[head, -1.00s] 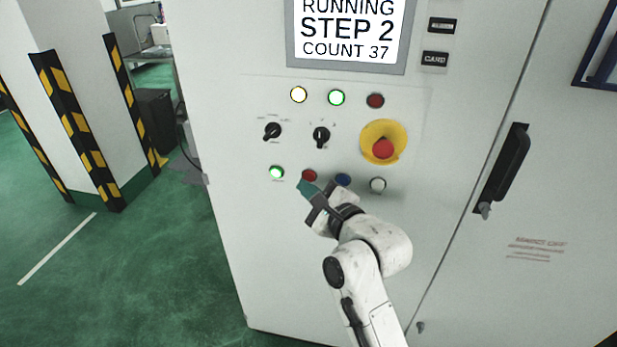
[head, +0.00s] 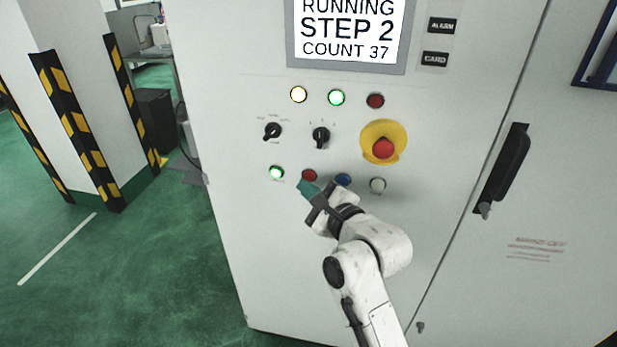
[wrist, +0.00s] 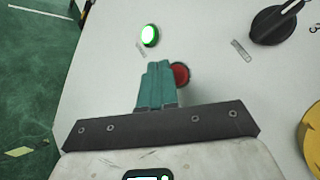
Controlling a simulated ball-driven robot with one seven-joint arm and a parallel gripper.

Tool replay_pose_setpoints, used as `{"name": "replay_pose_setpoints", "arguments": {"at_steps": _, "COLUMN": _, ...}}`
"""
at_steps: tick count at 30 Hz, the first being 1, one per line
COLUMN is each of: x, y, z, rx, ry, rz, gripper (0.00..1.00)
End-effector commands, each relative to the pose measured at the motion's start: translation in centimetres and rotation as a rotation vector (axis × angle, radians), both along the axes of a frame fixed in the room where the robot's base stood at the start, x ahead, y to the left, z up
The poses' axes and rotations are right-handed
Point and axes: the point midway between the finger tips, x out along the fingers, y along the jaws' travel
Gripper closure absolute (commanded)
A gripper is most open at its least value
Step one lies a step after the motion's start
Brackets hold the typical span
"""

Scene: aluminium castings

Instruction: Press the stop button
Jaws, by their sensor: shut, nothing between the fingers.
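The control panel has a red push button (head: 309,175) in its lower row, between a lit green button (head: 276,172) and a blue button (head: 343,180). A large red mushroom button (head: 383,149) on a yellow surround sits higher to the right. My gripper (head: 305,187) is shut and empty, its teal fingertips just below and left of the red push button in the head view. In the wrist view the fingers (wrist: 158,66) overlap the left edge of the red button (wrist: 181,75). I cannot tell whether they touch it. The screen (head: 348,30) reads RUNNING, STEP 2, COUNT 37.
Two black selector knobs (head: 272,131) (head: 321,137) sit above the button row. A white button (head: 377,185) is at its right end. A black door handle (head: 502,168) stands out on the right. Open green floor (head: 130,270) lies left of the cabinet.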

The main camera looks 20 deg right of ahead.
Motion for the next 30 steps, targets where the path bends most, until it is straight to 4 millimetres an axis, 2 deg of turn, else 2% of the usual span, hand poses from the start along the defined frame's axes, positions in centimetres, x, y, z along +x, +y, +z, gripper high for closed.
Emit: {"name": "replay_pose_setpoints", "arguments": {"at_steps": 30, "x": 0.90, "y": -0.69, "z": 0.08, "rx": 0.001, "ry": -0.001, "rz": -0.001, "gripper": 1.00}}
